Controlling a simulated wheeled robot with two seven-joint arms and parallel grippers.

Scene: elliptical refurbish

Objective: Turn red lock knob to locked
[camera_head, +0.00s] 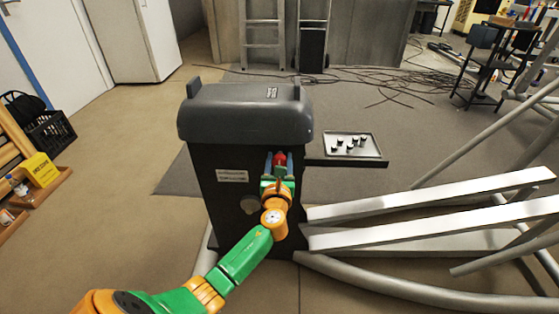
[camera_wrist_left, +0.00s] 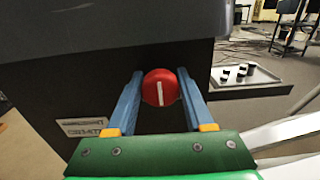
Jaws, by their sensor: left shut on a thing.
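The red lock knob (camera_wrist_left: 160,88) is a round red disc with a white bar that stands close to upright in the left wrist view. It sits on the dark front of the grey-topped machine (camera_head: 212,160). It also shows small in the head view (camera_head: 279,158). My left gripper (camera_wrist_left: 160,87) has its two blue fingers on either side of the knob and is shut on it. No lock label is readable around the knob. My right gripper is not in view.
A tray (camera_head: 346,160) with several small dark pieces juts out at the machine's right side. Pale metal beams (camera_head: 430,202) lie at the right. Open floor lies to the left.

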